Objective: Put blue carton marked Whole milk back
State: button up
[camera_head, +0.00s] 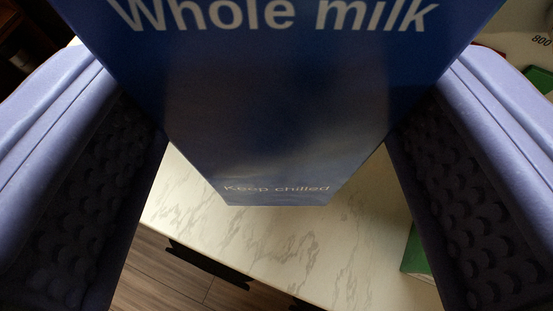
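The blue carton (275,110) is upright between the two fingers of my gripper (277,145). White print on its front reads "Whole milk" near the top and "Keep chilled" near the bottom. The dark, bumpy finger pads meet the carton's left and right sides, so my gripper looks shut on it. The carton's top is cut off by the frame and its back is hidden. Its lower end is over the pale marbled counter (210,235); I cannot tell whether it touches the counter.
The counter's front edge runs across the lower left, with dark wooden floor (160,275) below. A green thing (415,258) is partly hidden behind the right finger. Another green thing (541,78) and a pale surface marked "800" (541,41) show at the upper right.

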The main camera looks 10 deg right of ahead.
aim_at(276, 184)
notch_tip(276, 184, down, 5)
jog(key=shift+r+b, duration=0.1)
jog(key=shift+b, duration=0.65)
jog(key=shift+f, duration=0.2)
jog(key=o, duration=1.3)
jog(key=shift+o, duration=0.2)
jog(key=shift+r, duration=0.1)
